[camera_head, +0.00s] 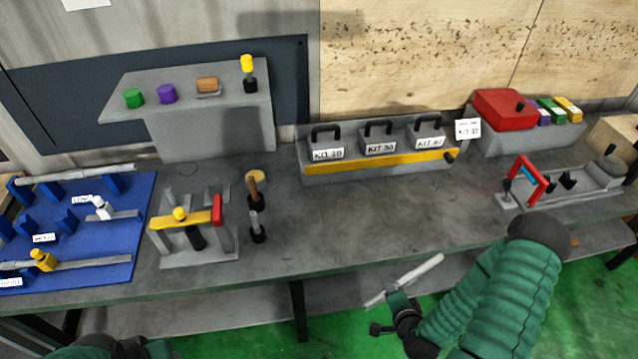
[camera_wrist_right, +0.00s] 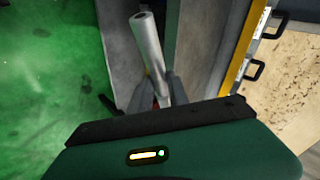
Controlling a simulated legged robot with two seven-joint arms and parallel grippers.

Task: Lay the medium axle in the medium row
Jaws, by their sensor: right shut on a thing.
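My right gripper (camera_head: 398,296) is shut on a pale metal axle (camera_head: 418,274), held tilted in front of the bench's front edge, above the green floor. In the right wrist view the axle (camera_wrist_right: 149,50) sticks out between the two fingers (camera_wrist_right: 158,95), its hollow end visible. The blue rack (camera_head: 130,235) lies on the bench at the far left, well away from the held axle. A long rod (camera_head: 85,173) lies along its back row. The row labels are too small to read.
A grey fixture (camera_head: 205,250) with a yellow bar and upright tools (camera_head: 257,222) stand right of the rack. Kit boxes (camera_head: 378,140) line the back. A red box (camera_head: 505,108) and a red-blue framed fixture (camera_head: 528,178) are at right. The bench middle (camera_head: 350,215) is clear.

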